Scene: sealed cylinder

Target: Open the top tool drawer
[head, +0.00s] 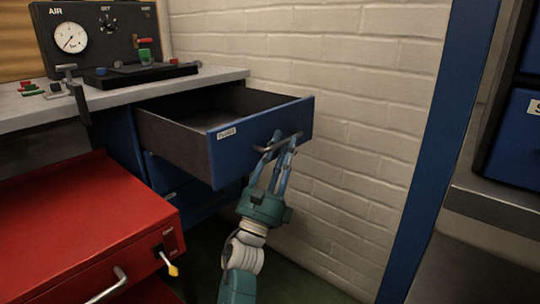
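The top tool drawer (230,145) is blue with a dark inside and a small white label. It stands pulled well out from under the bench, and the part of its inside that shows looks empty. My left gripper (278,145) is at the drawer's front, with its fingers at the dark bar handle (268,149). The fingers appear to be around the handle; their exact closure is hard to make out at this size. My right gripper is not in view.
A red cabinet (80,225) with a metal handle and a yellow-tagged key stands at lower left. The grey bench (220,75) carries a black gauge panel (100,40). A white brick wall (350,130) is close to the right of the drawer, then a blue post (430,150).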

